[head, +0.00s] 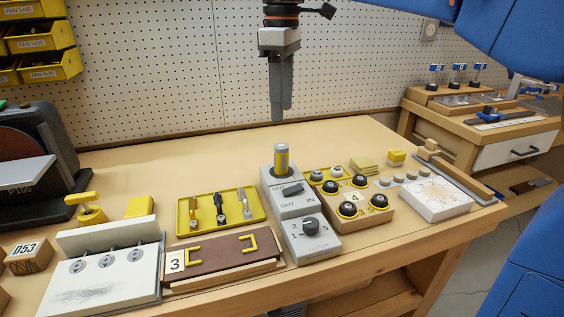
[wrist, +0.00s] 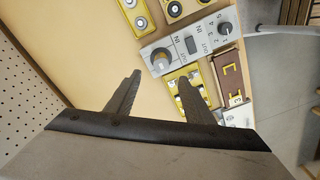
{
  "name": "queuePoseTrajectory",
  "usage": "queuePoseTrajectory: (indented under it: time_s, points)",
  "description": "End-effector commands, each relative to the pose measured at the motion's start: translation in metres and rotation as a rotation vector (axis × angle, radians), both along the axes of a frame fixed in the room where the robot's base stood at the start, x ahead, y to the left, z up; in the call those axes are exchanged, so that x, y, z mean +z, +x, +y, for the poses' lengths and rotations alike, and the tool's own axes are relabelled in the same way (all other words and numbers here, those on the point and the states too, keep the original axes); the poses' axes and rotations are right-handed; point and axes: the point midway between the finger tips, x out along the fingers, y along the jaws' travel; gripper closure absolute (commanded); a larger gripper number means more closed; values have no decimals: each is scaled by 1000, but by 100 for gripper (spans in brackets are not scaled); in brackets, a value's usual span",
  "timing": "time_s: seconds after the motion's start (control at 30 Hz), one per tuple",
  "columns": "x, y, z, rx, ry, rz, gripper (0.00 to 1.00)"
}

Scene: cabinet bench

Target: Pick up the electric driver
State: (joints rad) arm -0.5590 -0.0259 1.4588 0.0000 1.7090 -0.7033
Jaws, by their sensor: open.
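A short upright cylinder, yellow with grey ends (head: 281,158), stands in the back end of a grey control box (head: 297,200); it looks like the electric driver. The cylinder's lower end is hidden inside the box.
A yellow tray (head: 184,219) with several small tools lies left of the box. A wooden block with black knobs (head: 374,216) stands close on its right. A brown board (head: 220,266) lies in front left. The bench behind the box is clear up to the pegboard (head: 180,70).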

Motion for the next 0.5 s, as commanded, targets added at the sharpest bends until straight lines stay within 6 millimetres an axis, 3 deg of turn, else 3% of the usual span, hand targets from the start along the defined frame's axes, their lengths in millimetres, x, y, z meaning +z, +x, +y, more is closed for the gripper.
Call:
queuePoseTrajectory:
  time_s: [0.3, 0.5]
  points:
    - [-57, -1, -1, -1, -1, 1, 52]
    - [-81, -1, 0, -1, -1, 0, 52]
